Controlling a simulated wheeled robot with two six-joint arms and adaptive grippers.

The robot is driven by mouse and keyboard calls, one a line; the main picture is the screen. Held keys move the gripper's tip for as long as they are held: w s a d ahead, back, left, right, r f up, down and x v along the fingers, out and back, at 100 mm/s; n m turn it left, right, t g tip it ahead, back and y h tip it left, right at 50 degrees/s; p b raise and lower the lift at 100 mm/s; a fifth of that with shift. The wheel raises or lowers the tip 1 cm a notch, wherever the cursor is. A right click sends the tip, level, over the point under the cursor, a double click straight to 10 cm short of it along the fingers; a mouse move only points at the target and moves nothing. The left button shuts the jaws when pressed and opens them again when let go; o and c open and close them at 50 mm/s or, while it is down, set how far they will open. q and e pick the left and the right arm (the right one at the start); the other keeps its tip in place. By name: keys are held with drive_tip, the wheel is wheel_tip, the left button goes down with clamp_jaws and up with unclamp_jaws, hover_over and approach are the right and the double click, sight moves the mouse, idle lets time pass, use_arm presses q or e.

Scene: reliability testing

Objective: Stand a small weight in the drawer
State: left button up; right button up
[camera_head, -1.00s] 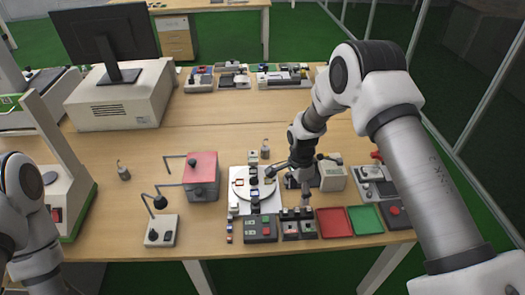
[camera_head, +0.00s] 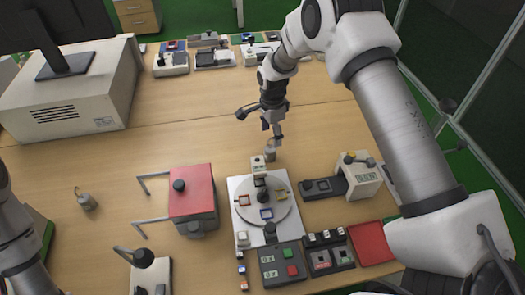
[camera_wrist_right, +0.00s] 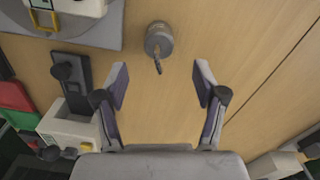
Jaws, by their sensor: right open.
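A small grey metal weight (camera_head: 270,152) with a hook on top stands upright on the table behind the turntable unit. It also shows in the right wrist view (camera_wrist_right: 158,38), ahead of the fingers. A second similar weight (camera_head: 86,201) stands at the left. My right gripper (camera_head: 272,128) is above and just behind the first weight. In the right wrist view the fingers (camera_wrist_right: 162,78) are apart with bare wood between them; the weight's hook points towards the gap. My left gripper is out of frame. I cannot tell which thing is the task's drawer; no open drawer shows.
A red-topped box (camera_head: 193,190) with handles stands left of the white turntable unit (camera_head: 238,190). A white device (camera_head: 360,174) is at the right, button boxes (camera_head: 283,264) in front. A cabinet with closed drawers (camera_head: 137,15) is far behind. Table left of the weight is clear.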

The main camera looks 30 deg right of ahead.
sight(270, 147)
drive_tip(key=shift+f, duration=0.5)
wheel_tip(270, 147, down, 7)
drive_tip(key=shift+s+a+r+p, duration=0.1)
drive_tip(key=shift+a+r+p, duration=0.05)
drive_tip(key=shift+p, duration=0.85)
drive_tip(key=shift+f, duration=0.45)
drive_tip(key=shift+r, duration=0.1)
clamp_jaws()
